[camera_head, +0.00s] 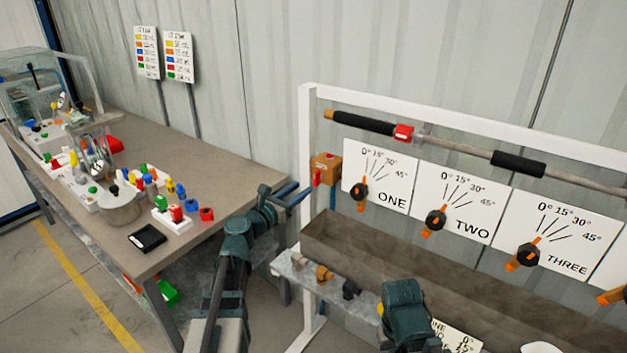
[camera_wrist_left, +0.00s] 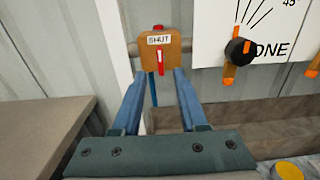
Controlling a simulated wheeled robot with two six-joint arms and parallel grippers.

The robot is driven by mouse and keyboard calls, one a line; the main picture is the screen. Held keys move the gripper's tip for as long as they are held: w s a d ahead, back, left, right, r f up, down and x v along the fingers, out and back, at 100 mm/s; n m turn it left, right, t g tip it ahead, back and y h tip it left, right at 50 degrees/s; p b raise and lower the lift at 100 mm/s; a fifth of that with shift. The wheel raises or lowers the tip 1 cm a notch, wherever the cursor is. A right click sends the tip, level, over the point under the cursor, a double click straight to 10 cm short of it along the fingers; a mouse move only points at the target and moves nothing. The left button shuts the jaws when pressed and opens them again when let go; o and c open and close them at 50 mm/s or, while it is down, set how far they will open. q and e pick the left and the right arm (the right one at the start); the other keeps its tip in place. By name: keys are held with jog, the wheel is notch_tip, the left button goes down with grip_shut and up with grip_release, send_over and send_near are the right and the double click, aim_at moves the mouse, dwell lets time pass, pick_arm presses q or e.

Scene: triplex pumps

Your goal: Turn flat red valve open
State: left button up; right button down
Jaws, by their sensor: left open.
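The flat red valve handle (camera_head: 317,177) is on an orange-brown box (camera_head: 327,165) at the left end of the white frame. In the left wrist view the red handle (camera_wrist_left: 160,62) stands upright on the front of the box, below a label reading SHUT (camera_wrist_left: 160,40). My left gripper (camera_head: 301,192) is open just in front of the box. In the left wrist view its two blue fingers (camera_wrist_left: 160,78) point at the box, one on each side of the red handle, with nothing between them. Part of my right arm shows at the bottom of the head view, but its fingers are not visible.
Panels ONE (camera_head: 376,178), TWO (camera_head: 458,203) and THREE (camera_head: 541,237) with orange-black knobs are right of the box. A brown trough (camera_head: 400,262) runs below them. A workbench (camera_head: 190,125) with coloured parts stands at the left. A bar with black grips crosses above the panels.

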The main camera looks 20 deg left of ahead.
aim_at(315, 179)
pick_arm(q)
jog(key=x, duration=0.7)
jog(key=shift+w+d, duration=0.1)
jog(key=shift+w, duration=0.05)
grip_shut()
